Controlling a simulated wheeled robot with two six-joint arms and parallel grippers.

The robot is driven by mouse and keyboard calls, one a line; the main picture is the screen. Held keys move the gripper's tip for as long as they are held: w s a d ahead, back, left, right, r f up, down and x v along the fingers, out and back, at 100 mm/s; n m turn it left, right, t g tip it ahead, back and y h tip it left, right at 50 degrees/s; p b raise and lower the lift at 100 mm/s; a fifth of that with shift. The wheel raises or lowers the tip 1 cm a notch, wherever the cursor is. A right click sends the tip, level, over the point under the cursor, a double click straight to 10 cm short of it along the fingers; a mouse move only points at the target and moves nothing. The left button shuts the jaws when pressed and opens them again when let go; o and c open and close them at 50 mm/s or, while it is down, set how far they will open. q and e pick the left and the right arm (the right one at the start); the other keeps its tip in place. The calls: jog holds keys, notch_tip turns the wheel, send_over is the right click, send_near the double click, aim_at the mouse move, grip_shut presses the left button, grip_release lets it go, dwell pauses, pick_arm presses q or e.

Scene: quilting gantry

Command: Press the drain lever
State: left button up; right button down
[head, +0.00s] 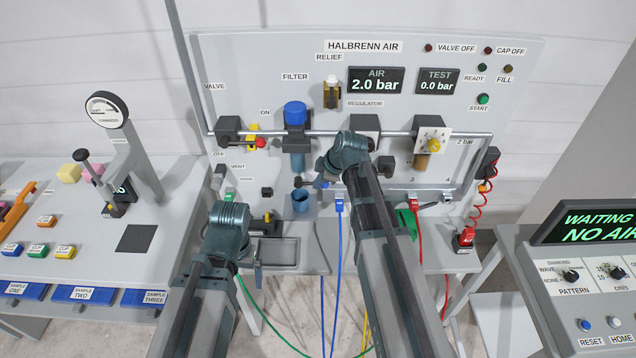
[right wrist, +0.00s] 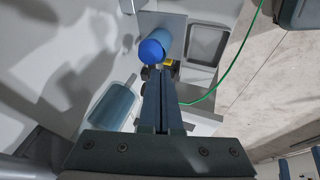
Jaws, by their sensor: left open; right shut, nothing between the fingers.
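The filter (head: 295,114) has a blue cap and a clear bluish bowl (head: 297,161) below it. A small dark part (head: 297,182) under the bowl may be the drain lever; my gripper crowds it and I cannot tell for certain. My left gripper (head: 257,272) is open, low at the front.
A shallow grey tray (head: 273,264) lies at the bench front. Blue (head: 340,240), green and red hoses hang below. A control console (head: 590,270) stands at the right.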

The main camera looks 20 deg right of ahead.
notch_tip(320, 180, down, 8)
jog(key=a+m+t+y+b, duration=0.1)
jog(key=m+t+y+b, duration=0.2)
jog(key=y+b, duration=0.9)
jog(key=t+b, duration=0.3)
jog(key=b, duration=1.3)
jog(key=shift+w+a+y, duration=0.2)
jog(key=shift+a+y, duration=0.05)
jog(key=shift+y, duration=0.05)
jog(key=shift+s, duration=0.1)
